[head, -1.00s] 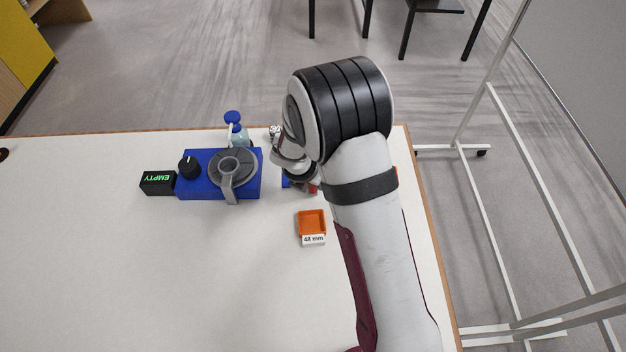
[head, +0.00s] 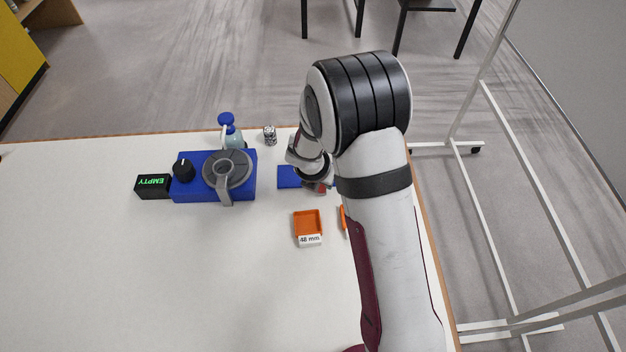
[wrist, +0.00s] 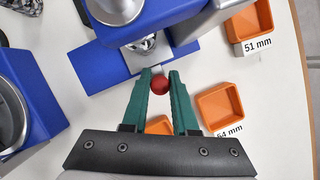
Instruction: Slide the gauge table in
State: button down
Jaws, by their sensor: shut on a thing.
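In the wrist view, my gripper (wrist: 160,79) has its green fingers shut on a red ball knob (wrist: 160,86). The knob sits at the end of a pale metal piece, apparently the gauge table (wrist: 140,56), which comes out from the blue gauge stand (wrist: 95,54). A silver cylindrical part (wrist: 115,8) stands above it. How far the table is out is hard to tell. In the head view, my arm covers most of the stand; part of its blue base (head: 288,176) shows left of my gripper.
A blue machine (head: 183,192) with a grey lid and an "EMPTY" display (head: 153,184) stands to the left. A bottle (head: 230,130) and a small metallic item (head: 270,135) are behind. An orange 48 mm tray (head: 308,223) is in front. A 51 mm tray (wrist: 250,22) lies nearby.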

jog(key=c, duration=0.7)
grip_release()
jog(key=shift+d, duration=0.25)
jog(key=shift+r, duration=0.15)
jog(key=v, duration=1.5)
jog(key=shift+s+a+r, duration=0.1)
jog(key=shift+a+r, duration=0.05)
jog(key=shift+r, duration=0.1)
